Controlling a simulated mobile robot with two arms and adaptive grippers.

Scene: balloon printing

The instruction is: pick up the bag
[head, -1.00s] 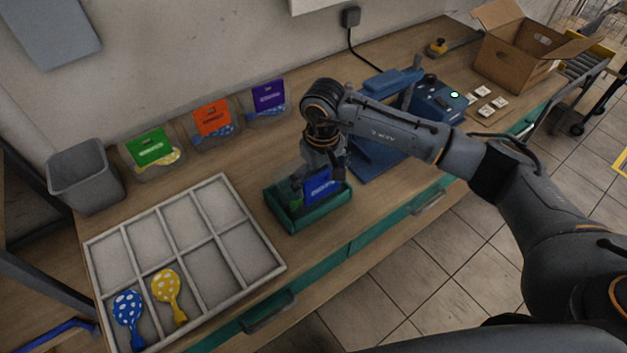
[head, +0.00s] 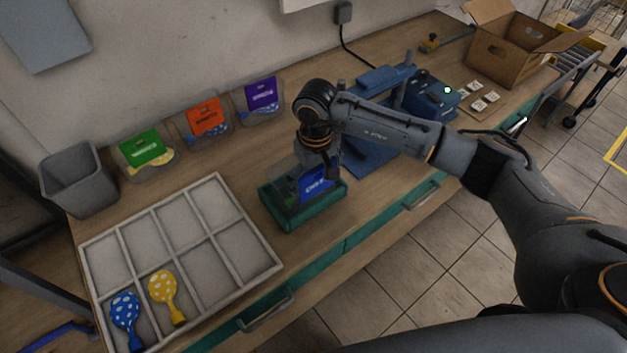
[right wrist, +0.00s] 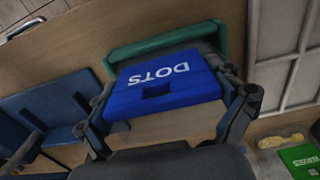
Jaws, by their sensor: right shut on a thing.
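The bag (head: 318,183) is clear with a blue header that reads DOTS. In the head view it stands upright at the green tray (head: 290,224), and its lower part is partly hidden by the tray wall. My right gripper (head: 321,165) reaches down from above and is shut on the bag near its top. In the right wrist view the blue header (right wrist: 165,88) sits between the two fingers, with the green tray (right wrist: 150,48) behind it. I cannot tell whether the bag's bottom touches the tray floor. My left gripper is not in view.
Three bags with green (head: 142,148), orange (head: 205,117) and purple (head: 261,94) headers stand along the wall. A compartment tray (head: 265,270) holds a blue and a yellow dotted balloon. A blue machine (head: 433,99) and an open cardboard box (head: 510,50) are at the right.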

